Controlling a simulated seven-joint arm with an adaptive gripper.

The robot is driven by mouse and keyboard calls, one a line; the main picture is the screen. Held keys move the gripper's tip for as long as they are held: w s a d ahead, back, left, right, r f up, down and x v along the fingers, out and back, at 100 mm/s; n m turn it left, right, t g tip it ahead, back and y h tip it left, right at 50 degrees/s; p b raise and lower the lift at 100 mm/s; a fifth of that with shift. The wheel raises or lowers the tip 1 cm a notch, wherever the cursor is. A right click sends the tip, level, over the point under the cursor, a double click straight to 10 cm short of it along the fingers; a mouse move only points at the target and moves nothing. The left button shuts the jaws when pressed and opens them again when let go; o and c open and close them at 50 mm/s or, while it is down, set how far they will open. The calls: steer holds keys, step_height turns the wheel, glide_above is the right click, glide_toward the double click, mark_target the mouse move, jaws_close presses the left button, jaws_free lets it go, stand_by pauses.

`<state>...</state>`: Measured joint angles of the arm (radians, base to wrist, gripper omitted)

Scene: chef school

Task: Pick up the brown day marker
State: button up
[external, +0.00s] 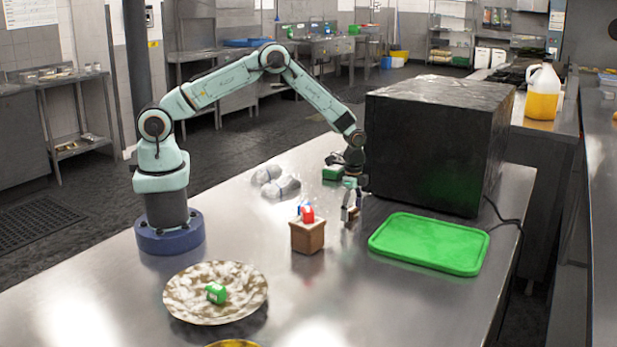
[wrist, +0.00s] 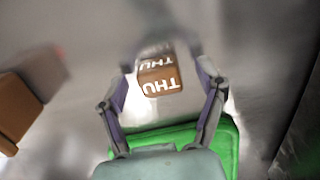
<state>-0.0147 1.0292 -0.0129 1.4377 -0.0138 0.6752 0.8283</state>
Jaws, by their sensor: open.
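The brown day marker (wrist: 160,79) is a small brown block with white THU lettering. In the wrist view it is between the fingers of my gripper (wrist: 165,72), with bright space beside it. In the external view my gripper (external: 351,206) points down, low over the steel table, between a brown box and a green tray. Its fingers are apart. The marker is hard to make out there, and whether the fingers touch it cannot be told.
The brown box (external: 307,237) holds red and blue pieces. The green tray (external: 430,243) lies right of my gripper, before a large black box (external: 430,140). A plate (external: 185,290) with a green block (external: 216,293) is at front left. Clear wrapped items (external: 276,183) lie behind.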

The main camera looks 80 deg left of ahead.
steer(key=c, duration=1)
steer(key=shift+r, duration=0.1)
steer(key=shift+c, duration=0.2)
